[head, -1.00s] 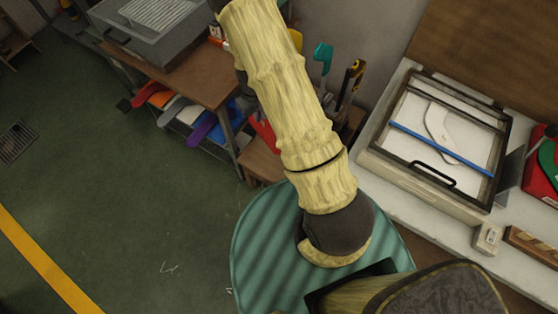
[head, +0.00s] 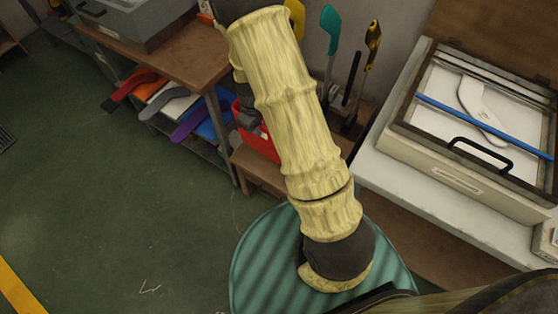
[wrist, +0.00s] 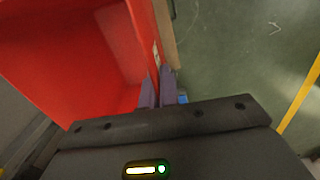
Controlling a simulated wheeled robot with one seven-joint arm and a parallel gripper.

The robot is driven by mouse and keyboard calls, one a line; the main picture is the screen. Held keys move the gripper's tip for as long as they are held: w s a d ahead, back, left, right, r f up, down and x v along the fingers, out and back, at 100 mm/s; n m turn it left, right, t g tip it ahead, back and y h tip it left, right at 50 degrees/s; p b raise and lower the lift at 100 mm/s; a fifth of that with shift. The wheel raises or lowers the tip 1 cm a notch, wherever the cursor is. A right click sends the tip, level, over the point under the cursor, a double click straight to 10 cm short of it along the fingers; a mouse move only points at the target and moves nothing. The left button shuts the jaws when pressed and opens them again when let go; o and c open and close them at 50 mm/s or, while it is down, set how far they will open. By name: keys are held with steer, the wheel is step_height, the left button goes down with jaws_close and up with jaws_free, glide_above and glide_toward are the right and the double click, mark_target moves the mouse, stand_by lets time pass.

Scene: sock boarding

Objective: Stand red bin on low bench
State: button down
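The red bin (head: 259,140) shows in part in the head view, behind my arm, at the low wooden bench (head: 250,170). I cannot tell there whether it rests on the bench or is held just above it. In the wrist view the bin (wrist: 70,50) fills the upper left, with its open inside facing the camera. My gripper (wrist: 158,88) has its two purple-grey fingers close together at the bin's right wall, and the wall runs down between them.
A brown table (head: 190,60) with a grey box stands at the left, with coloured sock boards on a shelf below. Upright tools (head: 345,75) stand behind the bench. A pale counter with a framed tray (head: 470,160) is at the right. The green floor (head: 120,220) is clear.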

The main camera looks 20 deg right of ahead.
steer(key=shift+f+n+b, duration=0.3)
steer(key=shift+f+b, duration=0.8)
steer(key=shift+f, duration=0.4)
steer(key=shift+r, duration=0.1)
step_height(320, 180, down, 6)
steer(key=b, duration=0.1)
steer(key=shift+f+b, duration=0.6)
steer(key=shift+f, duration=1.6)
steer(key=c, duration=1.7)
jaws_free()
